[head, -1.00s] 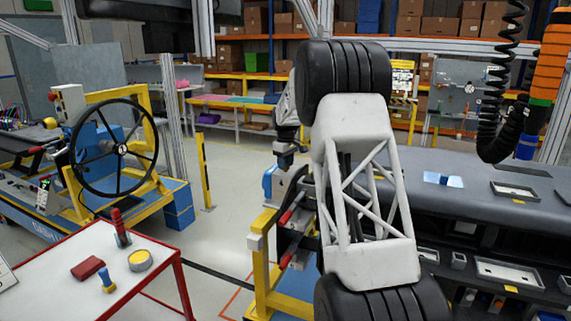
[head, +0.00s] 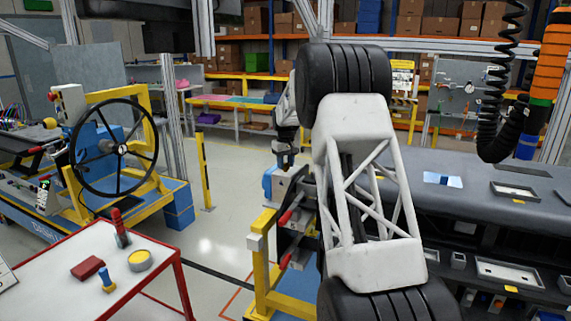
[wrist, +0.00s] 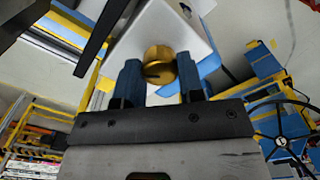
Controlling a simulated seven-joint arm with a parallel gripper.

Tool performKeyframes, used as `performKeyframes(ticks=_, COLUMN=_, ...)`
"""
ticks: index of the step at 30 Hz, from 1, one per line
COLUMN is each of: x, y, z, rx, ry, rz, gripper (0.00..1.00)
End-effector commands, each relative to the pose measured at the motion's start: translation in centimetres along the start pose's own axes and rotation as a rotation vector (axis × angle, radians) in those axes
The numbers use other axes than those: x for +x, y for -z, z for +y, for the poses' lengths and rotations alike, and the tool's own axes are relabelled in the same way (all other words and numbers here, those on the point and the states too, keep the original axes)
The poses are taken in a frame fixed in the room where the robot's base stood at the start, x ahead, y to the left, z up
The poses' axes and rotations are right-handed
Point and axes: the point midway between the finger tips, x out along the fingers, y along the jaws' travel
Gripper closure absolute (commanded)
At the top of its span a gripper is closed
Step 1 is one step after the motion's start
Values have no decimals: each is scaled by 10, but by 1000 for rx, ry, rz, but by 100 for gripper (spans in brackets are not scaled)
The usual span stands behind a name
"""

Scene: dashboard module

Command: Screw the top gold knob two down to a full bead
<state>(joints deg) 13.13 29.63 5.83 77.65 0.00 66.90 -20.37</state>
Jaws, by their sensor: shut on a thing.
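A round gold knob (wrist: 160,56) with a dark mark across it sits between my fingertips in the wrist view, in front of a pale panel (wrist: 135,48). My gripper (wrist: 160,80) is shut on this knob, with one blue-black finger on each side. In the head view my gripper (head: 286,164) is small and points down at the grey fixture box (head: 284,186). The knob is not distinguishable there, and no bead can be made out.
My white arm fills the middle of the head view. Red-handled clamps (head: 287,217) and a yellow frame (head: 262,262) stand beside the fixture. A dark dashboard (head: 460,185) lies to the right. A red-edged table (head: 60,270) with small items stands front left.

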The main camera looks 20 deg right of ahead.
Motion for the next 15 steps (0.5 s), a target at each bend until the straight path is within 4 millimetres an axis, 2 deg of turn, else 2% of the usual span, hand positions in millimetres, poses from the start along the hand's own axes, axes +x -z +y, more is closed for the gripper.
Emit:
performKeyframes(ticks=9, x=0, y=0, z=0, rx=242, ry=0, rz=0, gripper=88)
performKeyframes(ticks=15, x=-1, y=0, z=0, rx=332, ry=0, rz=1, gripper=88)
